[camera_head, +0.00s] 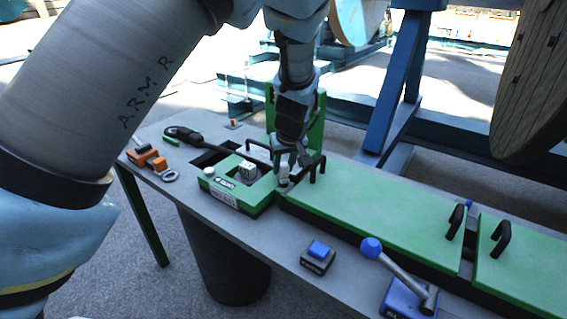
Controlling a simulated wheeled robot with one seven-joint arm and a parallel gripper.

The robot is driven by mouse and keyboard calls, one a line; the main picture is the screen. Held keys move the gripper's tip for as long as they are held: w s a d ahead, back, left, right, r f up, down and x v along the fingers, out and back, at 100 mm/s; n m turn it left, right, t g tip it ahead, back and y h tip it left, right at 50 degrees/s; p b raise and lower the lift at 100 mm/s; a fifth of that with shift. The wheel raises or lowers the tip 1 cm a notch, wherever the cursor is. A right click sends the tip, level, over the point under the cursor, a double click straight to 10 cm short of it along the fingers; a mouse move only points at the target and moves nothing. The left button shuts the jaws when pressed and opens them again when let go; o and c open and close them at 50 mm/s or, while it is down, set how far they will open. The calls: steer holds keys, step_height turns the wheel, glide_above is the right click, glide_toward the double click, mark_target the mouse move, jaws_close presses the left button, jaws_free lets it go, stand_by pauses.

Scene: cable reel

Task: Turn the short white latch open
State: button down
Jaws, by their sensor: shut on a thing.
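My gripper (287,162) points down over the gap between the small green box and the long green cover. It is shut on a small, short white piece (284,174), which looks like the latch. The fingers hide its upper part, and I cannot tell how far it is turned. The piece stands upright beside the left end of the long green cover (370,205). The small green box (233,190) with a white label is just to the left.
A white block (247,170) sits in the green box's opening. Black handles (318,168) rise close to my gripper. A blue-knobbed lever (400,272) and a blue button box (318,257) are at the front. Orange parts (147,156) lie at the left.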

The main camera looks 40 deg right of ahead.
steer(key=n+y+p, duration=0.1)
steer(key=n, duration=0.2)
steer(key=shift+r+n+p, duration=0.15)
steer(key=shift+n+p, duration=0.15)
steer(key=shift+p, duration=0.1)
steer(key=shift+n+y+p, duration=0.65)
steer(key=shift+n+y, duration=0.25)
steer(key=shift+n, duration=1)
steer(key=c, duration=0.6)
jaws_free()
steer(key=shift+o, duration=0.2)
steer(key=b+v, duration=0.2)
steer(key=v, duration=0.8)
steer(key=shift+s+d+r+b, duration=0.15)
steer(key=shift+s+r+b, duration=0.05)
steer(key=shift+b, duration=0.15)
